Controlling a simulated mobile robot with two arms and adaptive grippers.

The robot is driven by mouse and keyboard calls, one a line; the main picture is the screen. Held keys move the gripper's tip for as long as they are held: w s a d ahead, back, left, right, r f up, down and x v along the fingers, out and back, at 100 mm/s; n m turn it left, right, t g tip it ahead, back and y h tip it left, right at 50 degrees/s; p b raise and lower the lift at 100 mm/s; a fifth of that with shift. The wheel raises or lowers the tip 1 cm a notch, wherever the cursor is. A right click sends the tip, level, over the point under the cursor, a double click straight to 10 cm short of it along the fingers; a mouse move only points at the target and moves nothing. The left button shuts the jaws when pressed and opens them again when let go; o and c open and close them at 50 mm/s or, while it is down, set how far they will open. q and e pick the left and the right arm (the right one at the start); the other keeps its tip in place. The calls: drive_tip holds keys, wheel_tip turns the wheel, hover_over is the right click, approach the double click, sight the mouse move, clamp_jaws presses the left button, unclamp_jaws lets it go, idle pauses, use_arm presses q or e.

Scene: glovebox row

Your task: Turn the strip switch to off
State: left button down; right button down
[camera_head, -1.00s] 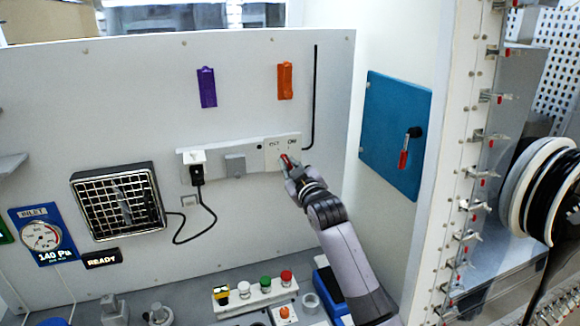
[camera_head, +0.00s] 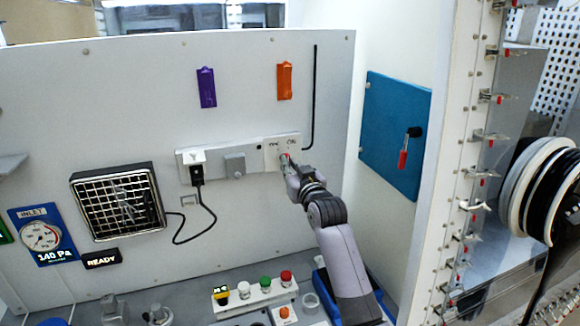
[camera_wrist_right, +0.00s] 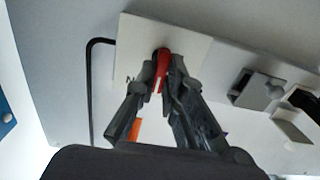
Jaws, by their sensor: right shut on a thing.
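The strip switch is a red lever (camera_wrist_right: 162,68) on a pale square plate (camera_head: 276,150) at the right end of the power strip (camera_head: 216,157). The plate carries two small labels that are too blurred to read surely. My right gripper (camera_head: 288,166) is at the plate and shut on the red lever. In the right wrist view the gripper (camera_wrist_right: 155,88) has its fingers on both sides of the lever, against the plate (camera_wrist_right: 135,45). The gripper hides most of the lever in the head view. My left gripper is not in view.
Purple (camera_head: 206,88) and orange (camera_head: 284,82) holders hang above. A blue door (camera_head: 393,130) with a red handle is right. Coloured buttons (camera_head: 265,283) stand below.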

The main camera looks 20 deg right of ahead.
idle(0.4)
drive_tip(key=c, duration=1.7)
unclamp_jaws()
drive_tip(key=s, duration=1.2)
drive_tip(key=shift+d, duration=0.2)
